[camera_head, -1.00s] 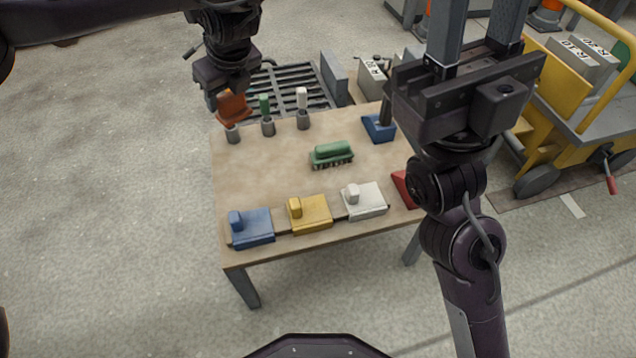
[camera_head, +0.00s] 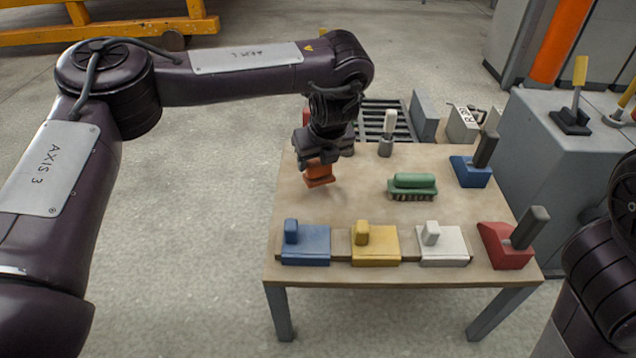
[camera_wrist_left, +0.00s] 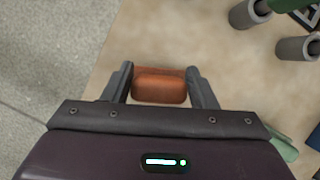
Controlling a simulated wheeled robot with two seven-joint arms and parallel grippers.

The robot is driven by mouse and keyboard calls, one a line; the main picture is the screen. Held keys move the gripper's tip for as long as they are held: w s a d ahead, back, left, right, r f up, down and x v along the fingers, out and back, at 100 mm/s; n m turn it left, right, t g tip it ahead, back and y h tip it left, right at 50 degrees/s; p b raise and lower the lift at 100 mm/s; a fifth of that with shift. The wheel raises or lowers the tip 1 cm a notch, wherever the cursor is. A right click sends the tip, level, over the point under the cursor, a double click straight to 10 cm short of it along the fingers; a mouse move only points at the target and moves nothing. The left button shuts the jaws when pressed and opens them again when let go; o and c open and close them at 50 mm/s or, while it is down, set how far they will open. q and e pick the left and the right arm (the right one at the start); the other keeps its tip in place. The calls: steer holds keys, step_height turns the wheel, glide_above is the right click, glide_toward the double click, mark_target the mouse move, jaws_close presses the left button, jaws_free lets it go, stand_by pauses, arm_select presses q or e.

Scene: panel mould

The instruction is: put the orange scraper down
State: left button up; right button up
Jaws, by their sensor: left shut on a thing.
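My left gripper (camera_head: 322,158) is over the left back part of the wooden table and is shut on the orange scraper (camera_head: 319,175). In the left wrist view the orange scraper (camera_wrist_left: 160,86) sits between the two dark fingers (camera_wrist_left: 161,88). The scraper hangs close above the tabletop; whether it touches cannot be told. My right gripper is not in view; only part of my right arm shows at the right edge.
The table (camera_head: 355,208) holds a green brush (camera_head: 412,187), blue (camera_head: 306,245), yellow (camera_head: 375,246), white (camera_head: 442,246) and red (camera_head: 505,246) tools along the front, a blue tool (camera_head: 470,172) and a white-handled tool in a grey holder (camera_head: 387,140). Bare tabletop lies around the scraper.

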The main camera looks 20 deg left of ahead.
mark_target(318, 173)
arm_select(q)
steer(key=shift+f, duration=0.3)
step_height(318, 173, down, 4)
steer(key=shift+r+b, duration=0.2)
steer(key=shift+b, duration=1.05)
steer(key=shift+r, duration=0.15)
steer(key=o, duration=0.9)
steer(key=shift+o, duration=0.2)
